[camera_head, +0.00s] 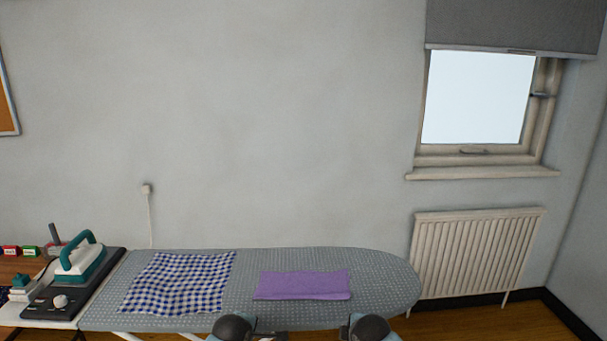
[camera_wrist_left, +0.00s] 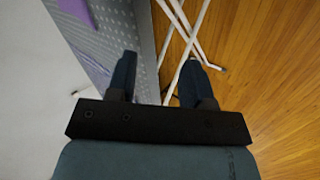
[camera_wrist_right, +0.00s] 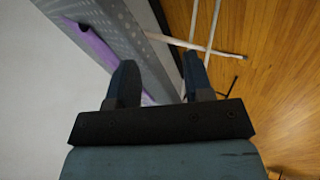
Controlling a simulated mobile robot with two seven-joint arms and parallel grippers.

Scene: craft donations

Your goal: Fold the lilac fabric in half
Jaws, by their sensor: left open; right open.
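The lilac fabric (camera_head: 302,284) lies on the right half of the ironing board as a flat, wide rectangle, with a thick, layered-looking front edge. Part of it shows at the upper left of the left wrist view (camera_wrist_left: 74,8) and as a narrow strip in the right wrist view (camera_wrist_right: 92,45). My left gripper (camera_wrist_left: 158,72) is open and empty, beside the board's front edge. My right gripper (camera_wrist_right: 160,78) is also open and empty by that edge. Both are apart from the fabric. In the head view both arms show at the bottom, in front of the board.
A blue-and-white checked cloth (camera_head: 180,283) lies left of the lilac fabric on the dotted grey ironing board (camera_head: 385,280). An iron (camera_head: 82,258) stands at the board's left end. A radiator (camera_head: 478,252) is on the wall at right. White board legs (camera_wrist_left: 190,45) stand below.

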